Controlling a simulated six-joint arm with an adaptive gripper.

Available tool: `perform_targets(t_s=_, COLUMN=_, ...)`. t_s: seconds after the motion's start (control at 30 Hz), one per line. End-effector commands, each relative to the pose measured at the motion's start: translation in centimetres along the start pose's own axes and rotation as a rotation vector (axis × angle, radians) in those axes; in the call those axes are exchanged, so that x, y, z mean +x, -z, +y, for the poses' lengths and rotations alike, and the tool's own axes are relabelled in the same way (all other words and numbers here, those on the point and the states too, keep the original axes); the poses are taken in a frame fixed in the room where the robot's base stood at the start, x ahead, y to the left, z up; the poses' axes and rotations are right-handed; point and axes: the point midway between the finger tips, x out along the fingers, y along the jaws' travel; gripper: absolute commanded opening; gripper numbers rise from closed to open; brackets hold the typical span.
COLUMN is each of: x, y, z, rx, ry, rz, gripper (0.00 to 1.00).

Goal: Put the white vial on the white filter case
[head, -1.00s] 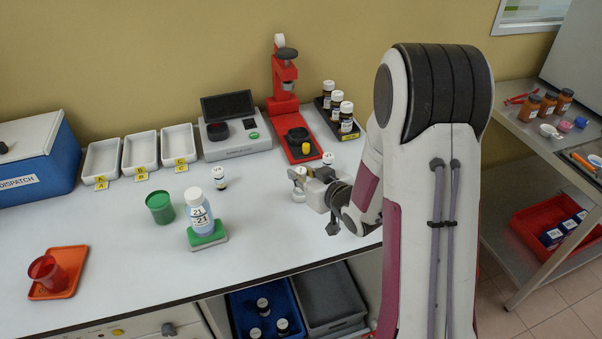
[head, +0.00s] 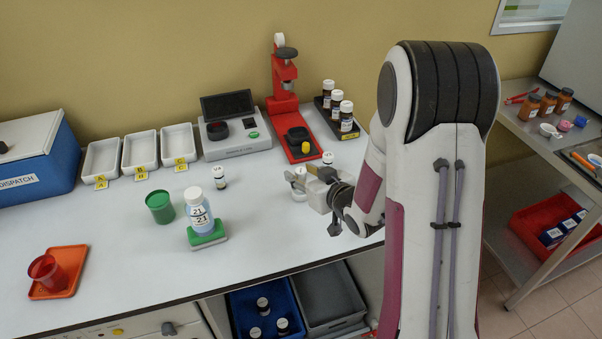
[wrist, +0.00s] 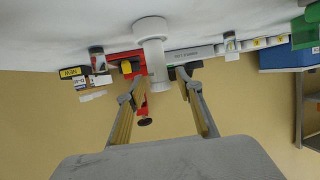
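In the wrist view, which is upside down, a narrow white cylinder that looks like the white vial (wrist: 158,72) stands upright against a wider round white piece that looks like the white filter case (wrist: 150,28) on the counter. In the head view the white filter case (head: 297,172) shows only as a small pale shape, partly hidden by my gripper. My gripper (wrist: 160,84) has its fingers apart, one on each side of the vial, with gaps visible. In the head view my gripper (head: 312,178) is low over the counter, right of the case.
A dark white-capped bottle (head: 328,158) stands close behind my gripper. A red press (head: 292,130), a grey instrument (head: 235,143) and a bottle rack (head: 340,132) are further back. A bottle on a green stand (head: 207,238) and a green cup (head: 160,207) are left.

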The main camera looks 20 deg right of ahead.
Motion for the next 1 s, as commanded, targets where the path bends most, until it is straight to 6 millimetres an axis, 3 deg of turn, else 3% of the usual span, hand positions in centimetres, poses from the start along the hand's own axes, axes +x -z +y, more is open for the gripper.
perform_targets(t_s=0.5, x=-5.5, y=0.1, z=0.0, rx=-0.001, ry=-0.001, rz=0.001, gripper=0.36)
perform_targets(t_s=1.0, x=-6.7, y=0.0, z=0.0, rx=-0.001, ry=0.0, rz=0.001, gripper=0.36)
